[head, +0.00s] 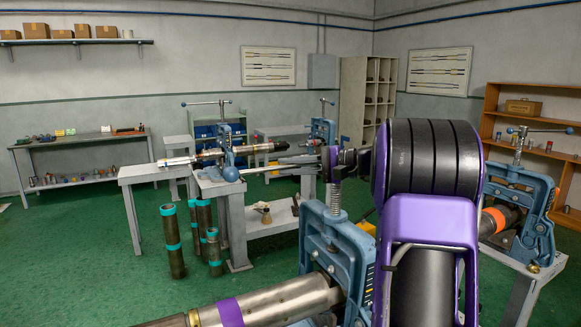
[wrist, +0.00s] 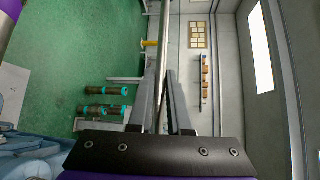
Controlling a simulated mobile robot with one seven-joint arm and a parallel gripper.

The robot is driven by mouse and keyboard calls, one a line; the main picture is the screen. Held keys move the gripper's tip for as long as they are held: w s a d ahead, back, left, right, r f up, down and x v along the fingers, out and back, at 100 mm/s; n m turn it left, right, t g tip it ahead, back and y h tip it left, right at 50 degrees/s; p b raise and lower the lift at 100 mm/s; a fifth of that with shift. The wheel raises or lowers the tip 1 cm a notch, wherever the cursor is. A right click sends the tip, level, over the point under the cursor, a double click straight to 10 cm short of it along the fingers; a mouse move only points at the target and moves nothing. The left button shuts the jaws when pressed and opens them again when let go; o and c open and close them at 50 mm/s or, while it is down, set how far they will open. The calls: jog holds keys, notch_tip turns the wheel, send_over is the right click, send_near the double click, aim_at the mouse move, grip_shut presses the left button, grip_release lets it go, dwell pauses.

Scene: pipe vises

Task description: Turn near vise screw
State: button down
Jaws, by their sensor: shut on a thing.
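The near blue vise (head: 335,240) stands in front, partly hidden on its right by my purple and black arm. Its vertical threaded screw (head: 334,200) rises from the top of the frame. A thin metal handle bar (head: 275,168) reaches left from the screw head and ends in a blue ball (head: 231,174). My gripper (head: 337,158) is at the screw head, partly hidden by my arm. In the wrist view, its two grey fingers (wrist: 163,80) are shut on the handle bar (wrist: 162,45), which runs away between them.
A pipe with a purple band (head: 230,312) lies in the near vise. Another vise (head: 520,200) stands at the right. A bench (head: 240,190) with more vises is behind, and several pipes (head: 172,240) stand on the green floor.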

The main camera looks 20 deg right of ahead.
jog(key=shift+w+f, duration=0.1)
jog(key=shift+w, duration=0.05)
dwell(0.5)
jog(key=shift+w+f+m+t+h+b, duration=0.15)
jog(key=shift+w+m+t+h+b, duration=0.65)
jog(key=shift+b, duration=0.45)
jog(key=w+d+m+t+h+b, duration=0.2)
jog(key=w+m+t+h+b, duration=0.1)
jog(key=w+m+h+b, duration=0.2)
jog(key=shift+w+r+h+b, duration=0.3)
jog(key=shift+w+h+b, duration=0.1)
jog(key=shift+h, duration=0.5)
jog(key=shift+r, duration=0.1)
jog(key=c, duration=0.8)
grip_release()
jog(key=shift+c, duration=0.2)
jog(key=shift+s, duration=0.1)
